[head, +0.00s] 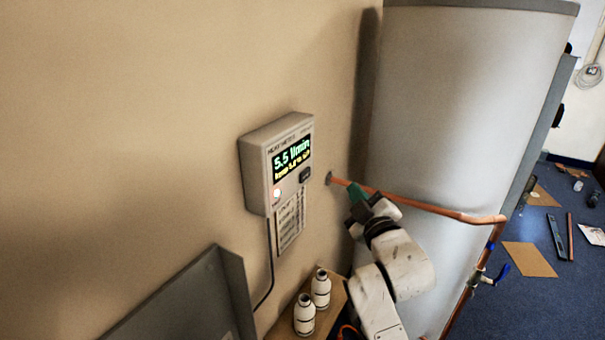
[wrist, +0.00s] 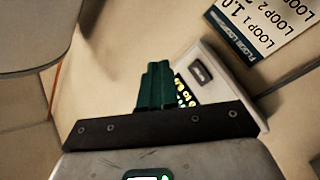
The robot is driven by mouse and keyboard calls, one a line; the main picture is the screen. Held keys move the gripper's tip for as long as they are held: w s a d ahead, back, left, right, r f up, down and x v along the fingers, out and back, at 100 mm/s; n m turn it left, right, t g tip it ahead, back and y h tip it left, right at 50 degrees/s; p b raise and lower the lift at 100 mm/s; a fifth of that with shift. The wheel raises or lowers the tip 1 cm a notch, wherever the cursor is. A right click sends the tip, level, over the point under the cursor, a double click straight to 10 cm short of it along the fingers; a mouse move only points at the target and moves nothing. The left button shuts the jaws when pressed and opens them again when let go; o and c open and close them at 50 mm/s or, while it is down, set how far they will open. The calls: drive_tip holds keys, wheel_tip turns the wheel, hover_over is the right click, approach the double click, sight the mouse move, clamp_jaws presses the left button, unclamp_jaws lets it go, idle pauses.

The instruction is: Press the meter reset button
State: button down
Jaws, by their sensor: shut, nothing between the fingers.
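The grey meter (head: 256,174) hangs on the beige wall with a lit display (head: 292,157) reading 5.5 l/min. Below the display are a small glowing pinkish round spot (head: 277,193) and a dark raised rectangular piece (head: 305,174); I cannot read which is marked reset. My gripper (head: 356,191), with green fingers, is shut and empty, to the right of the meter and apart from it. In the wrist view, the green fingers (wrist: 154,86) overlap the meter's edge (wrist: 222,68). The dark piece (wrist: 201,73) shows there; the gripper hides part of the display and meter face.
A copper pipe (head: 440,209) runs from the wall past my gripper, in front of a large pale cylinder (head: 460,100). A printed label (head: 290,222) hangs below the meter. White bottles (head: 304,315) stand on a ledge below, and a grey panel (head: 185,300) is at lower left.

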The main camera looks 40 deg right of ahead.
drive_tip(key=b, duration=0.5)
approach(310, 172)
drive_tip(key=w+d, duration=0.2)
drive_tip(key=d, duration=0.2)
drive_tip(key=shift+w+a+r, duration=0.1)
drive_tip(key=shift+w+a, duration=0.1)
drive_tip(key=shift+w, duration=0.25)
drive_tip(key=shift+w+a+r, duration=0.1)
drive_tip(key=shift+w+a, duration=0.05)
drive_tip(key=shift+w, duration=0.35)
idle(1.0)
drive_tip(key=shift+w+a, duration=0.15)
drive_tip(key=shift+w, duration=0.2)
drive_tip(key=shift+w+a+b, duration=0.15)
drive_tip(key=shift+w+b, duration=0.2)
idle(0.6)
drive_tip(key=shift+s, duration=0.1)
drive_tip(key=shift+s+d+p, duration=0.3)
drive_tip(key=shift+s+p, duration=0.2)
drive_tip(key=shift+s, duration=0.15)
